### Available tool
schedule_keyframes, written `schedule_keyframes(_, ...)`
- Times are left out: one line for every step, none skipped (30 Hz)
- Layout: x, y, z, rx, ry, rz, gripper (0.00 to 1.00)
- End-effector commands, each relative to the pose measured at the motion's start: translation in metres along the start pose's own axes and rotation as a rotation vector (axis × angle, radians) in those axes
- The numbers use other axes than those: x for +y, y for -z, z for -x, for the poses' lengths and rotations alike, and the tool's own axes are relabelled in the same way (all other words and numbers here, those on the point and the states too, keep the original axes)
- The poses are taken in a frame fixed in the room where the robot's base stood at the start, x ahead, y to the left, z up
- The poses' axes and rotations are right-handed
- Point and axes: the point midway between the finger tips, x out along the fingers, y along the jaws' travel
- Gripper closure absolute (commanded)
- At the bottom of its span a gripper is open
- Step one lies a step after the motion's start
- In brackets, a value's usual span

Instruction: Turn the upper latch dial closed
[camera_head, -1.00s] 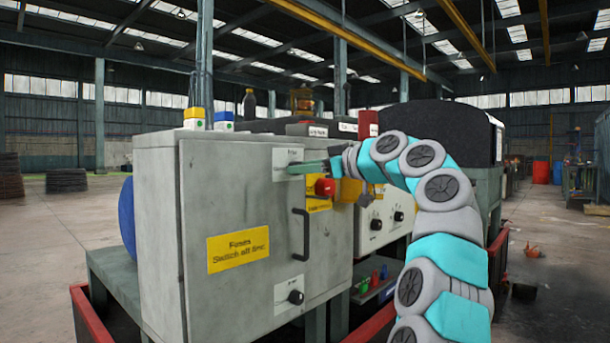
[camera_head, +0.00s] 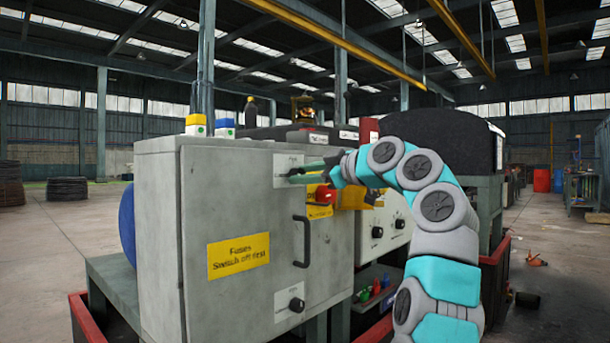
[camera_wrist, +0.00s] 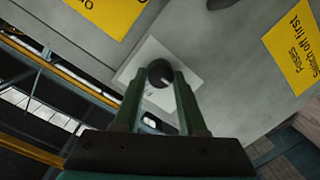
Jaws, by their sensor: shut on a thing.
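The upper latch dial (camera_wrist: 160,70) is a round black knob with a light pointer mark, on a white plate (camera_head: 284,160) high on the grey cabinet door. In the wrist view the knob sits between the two green fingers of my gripper (camera_wrist: 158,78), which is shut on it. The mark points toward the lower right of that view. In the head view my gripper (camera_head: 296,174) reaches the plate from the right and its fingers hide the dial. The lower latch dial (camera_head: 296,304), black on a white plate, is free near the door's bottom.
A black door handle (camera_head: 301,242) stands out below the upper plate. A red knob (camera_head: 325,193) on a yellow plate is just under my gripper. A yellow fuses sign (camera_head: 238,255) is on the cabinet (camera_head: 160,230).

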Motion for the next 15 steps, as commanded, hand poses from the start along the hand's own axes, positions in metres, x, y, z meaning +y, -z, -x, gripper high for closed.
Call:
schedule_keyframes(-0.0009, 0.0004, -0.0005, 0.001, 0.002, 0.001, 1.00)
schedule_keyframes(-0.0010, 0.0005, -0.0006, 0.001, 0.002, 0.001, 1.00)
schedule_keyframes(-0.0009, 0.0005, -0.0005, 0.001, 0.002, 0.001, 1.00)
schedule_keyframes(-0.0009, 0.0005, -0.0005, 0.001, 0.002, 0.001, 1.00)
schedule_keyframes(-0.0009, 0.0006, -0.0004, 0.001, 0.002, 0.001, 1.00)
schedule_keyframes(-0.0009, 0.0006, -0.0004, 0.001, 0.002, 0.001, 0.57)
schedule_keyframes(-0.0009, 0.0006, -0.0004, 0.001, 0.002, 0.001, 0.54)
schedule_keyframes(-0.0008, 0.0007, -0.0003, 0.001, 0.002, 0.000, 0.50)
schedule_keyframes(-0.0007, 0.0006, -0.0002, 0.001, 0.002, 0.000, 0.46)
schedule_keyframes(-0.0007, 0.0005, -0.0002, 0.001, 0.002, 0.000, 0.42)
schedule_keyframes(-0.0006, 0.0005, -0.0002, 0.001, 0.002, 0.000, 0.39)
schedule_keyframes(-0.0005, 0.0005, -0.0001, 0.001, 0.001, 0.000, 0.34)
schedule_keyframes(-0.0004, 0.0005, 0.0000, 0.001, 0.001, 0.000, 0.31)
schedule_keyframes(-0.0004, 0.0005, 0.0000, 0.001, 0.001, 0.000, 0.29)
schedule_keyframes(-0.0004, 0.0005, 0.0000, 0.001, 0.001, 0.000, 0.29)
